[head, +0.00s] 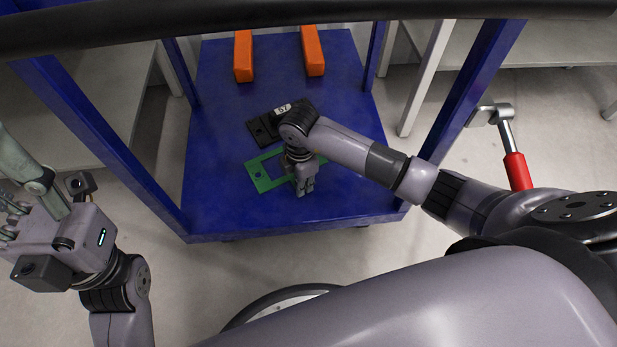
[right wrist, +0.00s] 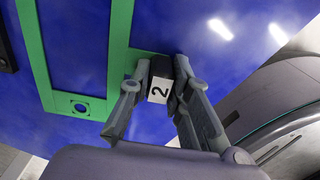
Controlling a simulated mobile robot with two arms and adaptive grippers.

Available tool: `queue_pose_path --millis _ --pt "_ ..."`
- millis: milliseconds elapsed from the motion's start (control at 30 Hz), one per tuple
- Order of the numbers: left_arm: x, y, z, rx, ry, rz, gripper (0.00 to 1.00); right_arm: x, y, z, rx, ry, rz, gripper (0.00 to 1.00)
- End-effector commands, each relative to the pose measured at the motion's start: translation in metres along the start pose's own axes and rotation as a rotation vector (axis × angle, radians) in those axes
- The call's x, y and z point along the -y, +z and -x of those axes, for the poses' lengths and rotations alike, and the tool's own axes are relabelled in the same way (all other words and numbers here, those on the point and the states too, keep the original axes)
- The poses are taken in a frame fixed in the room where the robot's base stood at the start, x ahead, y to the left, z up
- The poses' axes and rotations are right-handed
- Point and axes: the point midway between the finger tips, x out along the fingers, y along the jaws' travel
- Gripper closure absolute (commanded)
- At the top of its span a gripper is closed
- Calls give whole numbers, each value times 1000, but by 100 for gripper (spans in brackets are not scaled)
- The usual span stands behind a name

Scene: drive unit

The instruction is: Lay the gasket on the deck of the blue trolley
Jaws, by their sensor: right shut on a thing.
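The green gasket (head: 263,187) is a flat rectangular frame, seen over the front part of the blue trolley's deck (head: 350,195). My right gripper (head: 303,186) points down at its right part and hides some of it. In the right wrist view the gasket (right wrist: 117,50) shows a round hole at one corner. There the fingers are shut on the gasket's black grip block (right wrist: 160,79), which bears a white label "2". I cannot tell whether the gasket touches the deck. My left gripper (head: 12,215) is at the far left, away from the trolley, its fingers partly cut off.
A dark block with a "57" label (head: 262,131) lies on the deck just behind the gasket. Two orange blocks (head: 243,58) (head: 312,52) stand at the back. Blue posts (head: 110,150) rise at the deck's corners. A red-handled tool (head: 517,170) is at the right.

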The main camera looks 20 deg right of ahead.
Motion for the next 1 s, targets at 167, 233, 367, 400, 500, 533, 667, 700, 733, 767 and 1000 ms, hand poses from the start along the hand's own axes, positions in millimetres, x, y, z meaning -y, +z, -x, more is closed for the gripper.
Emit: queue_pose_path --millis 167,233,367,400,500,533,667,700,733,767,1000 --pt "0 0 -2 -3 1 -1 54 0 -2 0 -1 0 1 100" --pt "0 0 -2 -3 1 -1 54 0 -2 0 -1 0 1 100" --pt "0 0 -1 -4 2 -1 54 0 -1 -3 0 0 0 100" --pt "0 0 -2 -5 2 -1 54 1 -1 -3 0 -1 0 81" --pt "0 0 -2 -5 2 -1 54 1 -1 -3 0 -1 1 74" --pt "0 0 -2 -5 2 -1 54 1 -1 -3 0 -1 1 72" --pt "0 0 -2 -5 2 0 54 1 -1 -3 -1 0 0 64" --pt "0 0 -2 -5 2 0 54 0 -1 -3 -1 0 0 62" --pt "0 0 -2 -5 2 0 54 0 -1 -3 0 0 0 62" --pt "0 0 -2 -5 2 0 54 0 -1 -3 -1 0 0 62" --pt "0 0 -2 -5 2 0 54 0 -1 -1 -1 0 0 62"
